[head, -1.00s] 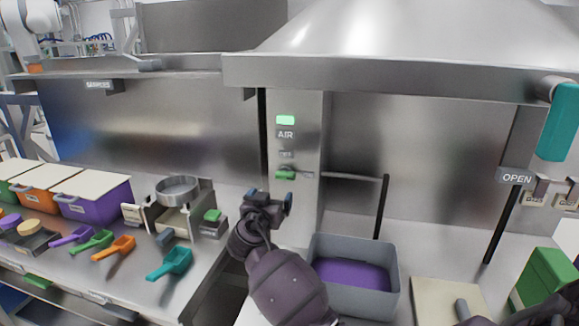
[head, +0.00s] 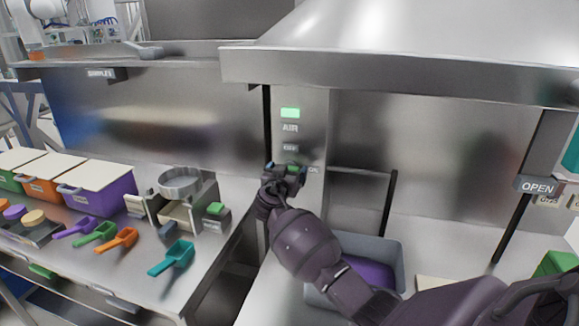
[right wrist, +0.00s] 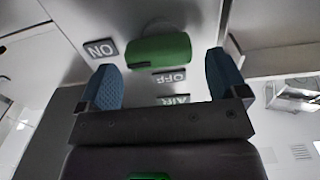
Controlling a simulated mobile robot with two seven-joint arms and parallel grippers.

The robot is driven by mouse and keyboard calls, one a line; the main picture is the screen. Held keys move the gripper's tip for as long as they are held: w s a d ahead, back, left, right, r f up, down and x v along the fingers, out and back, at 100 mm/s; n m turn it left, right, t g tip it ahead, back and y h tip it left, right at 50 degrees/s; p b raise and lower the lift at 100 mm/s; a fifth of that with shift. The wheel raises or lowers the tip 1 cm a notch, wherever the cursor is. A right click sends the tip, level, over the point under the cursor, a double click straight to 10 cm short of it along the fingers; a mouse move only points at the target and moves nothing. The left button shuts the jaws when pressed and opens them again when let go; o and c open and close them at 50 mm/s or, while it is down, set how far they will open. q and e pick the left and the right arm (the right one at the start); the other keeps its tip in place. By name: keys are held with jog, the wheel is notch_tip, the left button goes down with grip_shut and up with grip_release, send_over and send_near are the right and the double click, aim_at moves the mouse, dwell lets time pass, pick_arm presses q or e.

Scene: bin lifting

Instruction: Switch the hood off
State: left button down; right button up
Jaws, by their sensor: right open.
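The hood's switch is a green handle (right wrist: 158,50) on the steel post, lying roughly level beside the ON label (right wrist: 102,48), with the OFF label (right wrist: 169,77) close by. In the head view my right gripper (head: 287,170) is in front of the switch and hides most of it. In the right wrist view its two blue fingers (right wrist: 165,82) are apart, with the green handle ahead of the gap between them. I cannot tell whether they touch it. The green lamp (head: 290,112) above the AIR label is lit. My left gripper is not in view.
The steel hood (head: 400,65) hangs above. A grey bin (head: 392,250) with purple contents stands below my right arm. The left bench holds lidded boxes (head: 105,190), several scoops (head: 172,258) and a sieve device (head: 180,185). An OPEN label (head: 537,187) is at the right.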

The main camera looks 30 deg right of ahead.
jog(key=shift+x, duration=1.15)
jog(key=c, duration=0.9)
